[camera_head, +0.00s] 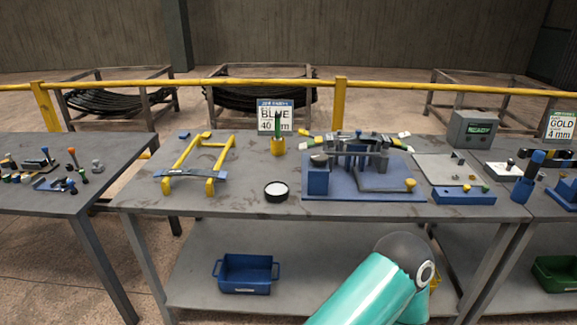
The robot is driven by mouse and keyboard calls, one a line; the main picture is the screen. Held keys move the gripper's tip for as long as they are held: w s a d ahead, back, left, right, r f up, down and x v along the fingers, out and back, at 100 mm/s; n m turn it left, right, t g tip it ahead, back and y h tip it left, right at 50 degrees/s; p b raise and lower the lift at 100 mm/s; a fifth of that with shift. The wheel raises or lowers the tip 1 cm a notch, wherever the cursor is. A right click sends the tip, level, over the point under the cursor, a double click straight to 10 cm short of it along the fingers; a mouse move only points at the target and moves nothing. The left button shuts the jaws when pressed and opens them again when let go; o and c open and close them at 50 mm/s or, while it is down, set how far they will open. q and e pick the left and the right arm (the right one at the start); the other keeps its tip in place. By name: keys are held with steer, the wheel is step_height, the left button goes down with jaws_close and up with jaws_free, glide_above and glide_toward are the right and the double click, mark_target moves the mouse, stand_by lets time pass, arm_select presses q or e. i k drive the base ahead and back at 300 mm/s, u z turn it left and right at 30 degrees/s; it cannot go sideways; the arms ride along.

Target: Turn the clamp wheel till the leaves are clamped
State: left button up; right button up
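A blue clamp fixture (335,191) stands on the middle table. Dark grey strips that look like the leaves (362,148) lie across its upright posts. A dark round piece (318,159) sits on the blue block at its left; it may be the clamp wheel, but it is too small to be sure. A yellow knob (410,184) is at the fixture's front right, on a grey arm or plate. I cannot tell whether the leaves are clamped. Neither gripper shows; only a teal link of my arm is in view at the lower right, below the table front.
A yellow rack (187,160) holds a grey leaf at the left. A sign (275,117) reads BLUE 40 mm. A grey box (474,130) shows READY. A blue bin (245,273) is on the lower shelf.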

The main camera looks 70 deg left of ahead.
mark_target(319, 159)
steer(key=u, duration=0.2)
steer(key=k, duration=0.3)
steer(key=z, duration=0.85)
steer(key=i, duration=0.15)
steer(key=u, duration=3.1)
steer(key=i, duration=1)
steer(key=z, duration=0.15)
